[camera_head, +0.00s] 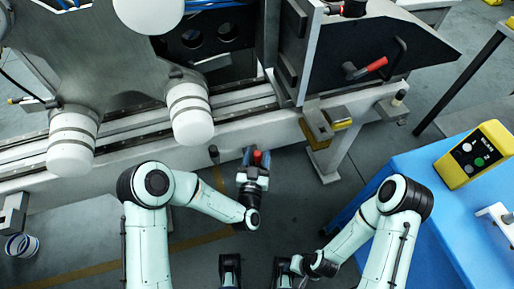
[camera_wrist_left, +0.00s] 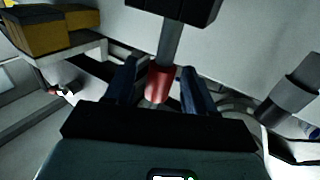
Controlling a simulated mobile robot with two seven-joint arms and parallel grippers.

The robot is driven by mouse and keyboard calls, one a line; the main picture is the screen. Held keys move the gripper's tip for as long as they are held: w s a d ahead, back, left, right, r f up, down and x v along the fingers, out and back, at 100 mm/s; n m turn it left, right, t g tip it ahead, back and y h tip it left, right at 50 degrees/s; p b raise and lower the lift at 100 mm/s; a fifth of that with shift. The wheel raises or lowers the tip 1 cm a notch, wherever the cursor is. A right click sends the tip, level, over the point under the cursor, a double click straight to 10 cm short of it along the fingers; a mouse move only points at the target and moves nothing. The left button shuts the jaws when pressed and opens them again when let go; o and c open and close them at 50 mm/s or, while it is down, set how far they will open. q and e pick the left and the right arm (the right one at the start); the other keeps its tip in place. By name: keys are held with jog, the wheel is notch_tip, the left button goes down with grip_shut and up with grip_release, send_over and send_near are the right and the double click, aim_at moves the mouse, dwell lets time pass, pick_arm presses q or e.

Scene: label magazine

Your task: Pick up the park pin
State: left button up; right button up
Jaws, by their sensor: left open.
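A red-ended pin, which I take to be the park pin (camera_head: 257,157), shows at the front side of the pale machine beam. In the left wrist view the red end of this pin (camera_wrist_left: 158,84) sits on a grey shaft below a dark block. My left gripper (camera_head: 254,160) is open, with its dark blue fingers on either side of the red end. The fingers look apart from it, but I cannot tell how far it reaches between them. My right gripper (camera_head: 291,268) is low in the head view, partly cut off, and its fingers are unclear.
The pale beam (camera_head: 120,165) runs behind my left gripper. A yellow block (camera_head: 318,124) is to the right. A blue table (camera_head: 415,215) carries a yellow button box (camera_head: 474,155). A red-handled lever (camera_head: 371,67) is on the machine.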

pick_arm(q)
jog(key=shift+w, duration=0.15)
pick_arm(e)
jog(key=shift+w, duration=0.15)
pick_arm(q)
jog(key=c, duration=1)
jog(key=shift+r, duration=0.1)
